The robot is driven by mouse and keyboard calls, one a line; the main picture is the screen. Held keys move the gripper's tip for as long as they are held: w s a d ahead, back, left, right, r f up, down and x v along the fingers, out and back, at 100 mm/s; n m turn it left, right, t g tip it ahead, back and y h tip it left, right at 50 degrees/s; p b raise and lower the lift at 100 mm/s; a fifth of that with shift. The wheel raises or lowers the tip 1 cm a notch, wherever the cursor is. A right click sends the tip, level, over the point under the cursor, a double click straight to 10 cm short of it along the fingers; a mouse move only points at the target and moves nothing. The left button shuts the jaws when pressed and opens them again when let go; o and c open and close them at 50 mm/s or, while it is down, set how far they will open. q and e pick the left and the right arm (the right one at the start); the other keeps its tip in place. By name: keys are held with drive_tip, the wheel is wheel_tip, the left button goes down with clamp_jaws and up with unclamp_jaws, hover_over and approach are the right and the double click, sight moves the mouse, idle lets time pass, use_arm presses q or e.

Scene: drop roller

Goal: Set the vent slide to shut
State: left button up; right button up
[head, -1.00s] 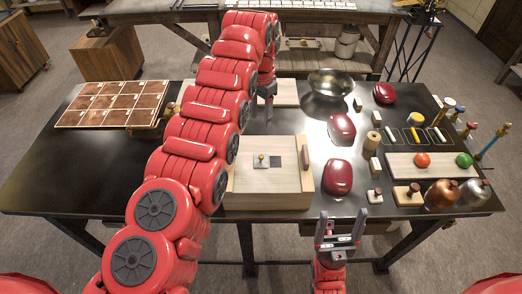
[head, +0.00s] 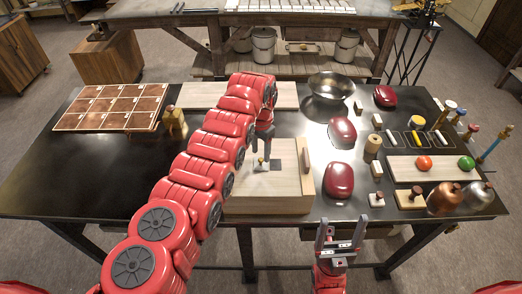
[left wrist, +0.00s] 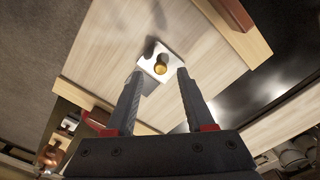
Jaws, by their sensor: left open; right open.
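The vent slide's brass knob (head: 262,162) stands on a small light metal plate on top of a pale wooden box (head: 265,205) at the front middle of the table. A dark grey square shows beside the knob to the right. My left gripper (head: 265,142) is open and hangs over the box top close to the knob. In the left wrist view the knob (left wrist: 160,68) sits on its plate (left wrist: 172,60) between and just beyond the two open fingertips (left wrist: 160,75); no contact is clear. My right gripper (head: 341,235) is open and empty in front of the table edge.
Red rounded objects (head: 338,180) and a metal bowl (head: 332,86) stand to the right. A compartment tray (head: 110,106) lies at the left. The table's front left is clear.

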sight(261, 162)
use_arm(q)
wheel_tip(261, 162, down, 3)
drive_tip(key=shift+r, duration=0.3)
clamp_jaws()
idle(1.2)
